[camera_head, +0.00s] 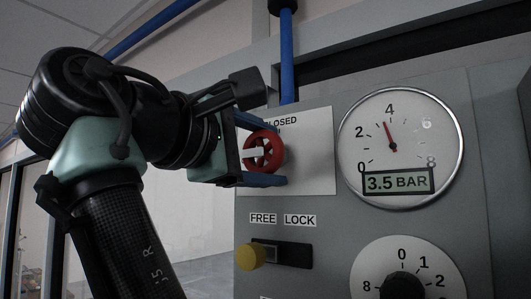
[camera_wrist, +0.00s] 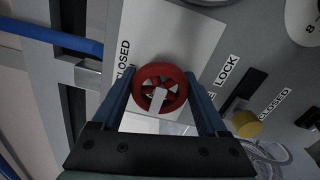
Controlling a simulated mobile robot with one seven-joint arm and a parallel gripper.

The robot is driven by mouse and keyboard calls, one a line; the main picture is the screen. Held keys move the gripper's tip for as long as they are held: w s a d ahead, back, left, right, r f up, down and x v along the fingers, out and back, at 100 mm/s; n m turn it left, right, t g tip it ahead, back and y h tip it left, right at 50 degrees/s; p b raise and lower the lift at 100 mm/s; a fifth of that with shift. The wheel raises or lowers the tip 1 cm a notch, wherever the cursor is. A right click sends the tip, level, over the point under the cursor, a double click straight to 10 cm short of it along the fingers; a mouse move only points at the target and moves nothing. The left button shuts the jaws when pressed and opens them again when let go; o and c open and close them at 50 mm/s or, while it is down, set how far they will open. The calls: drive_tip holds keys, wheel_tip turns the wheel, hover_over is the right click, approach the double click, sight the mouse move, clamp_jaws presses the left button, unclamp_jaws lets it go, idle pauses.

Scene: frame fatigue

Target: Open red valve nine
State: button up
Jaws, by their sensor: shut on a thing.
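The red valve (camera_head: 264,140) is a small round handwheel with a white bar across it, mounted on a white plate (camera_head: 313,150) on the grey panel. It also shows in the middle of the wrist view (camera_wrist: 148,74). My gripper (camera_head: 279,154) reaches it from the left, and its two blue fingers are shut on the wheel's rim from opposite sides. In the wrist view one finger lies on each side of the wheel. A "CLOSED" label shows beside the wheel, partly hidden in the head view by my gripper. No number nine is readable.
A round gauge (camera_head: 400,112) at right reads 3.5 BAR. Below the valve is a FREE/LOCK slider with a yellow knob (camera_head: 250,256). A black dial (camera_head: 403,286) sits at lower right. A blue pipe (camera_head: 287,60) runs above the plate.

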drive_tip(key=o, duration=1.3)
drive_tip(key=shift+a, duration=0.1)
drive_tip(key=shift+s+a+f+b, duration=0.1)
drive_tip(key=shift+s+a+b, duration=0.1)
drive_tip(key=shift+s+b, duration=0.15)
drive_tip(key=shift+b+v, duration=3.7)
drive_tip(key=shift+v, duration=2.4)
